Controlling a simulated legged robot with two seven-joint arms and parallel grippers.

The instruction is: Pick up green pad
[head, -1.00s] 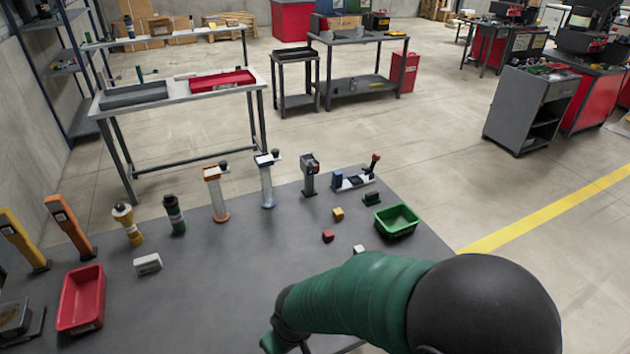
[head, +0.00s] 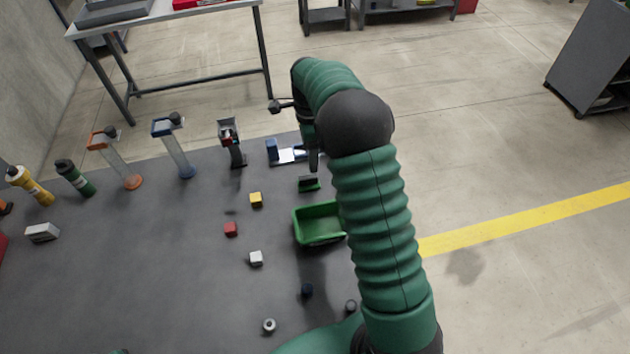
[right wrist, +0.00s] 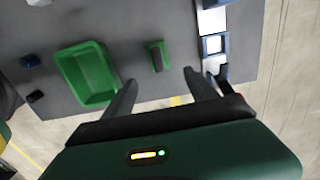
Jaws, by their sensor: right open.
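The green pad (head: 308,186), a small block with a dark raised bar on top, lies on the dark table just beyond the green tray in the head view. In the right wrist view the pad (right wrist: 156,56) lies ahead of the fingertips, between their lines. My right gripper (right wrist: 160,80) is open and empty, with its two dark fingers apart. In the head view my right gripper (head: 314,160) hangs over the pad's far side, partly hidden by my arm. I cannot tell its exact height above the table. My left gripper is not in view.
The green tray (head: 300,228) is close on the pad's near side. A white and blue fixture (head: 288,156) stands just beyond it. Yellow (head: 256,199), red (head: 231,229) and white (head: 256,258) cubes lie to the left. The table's right edge is near.

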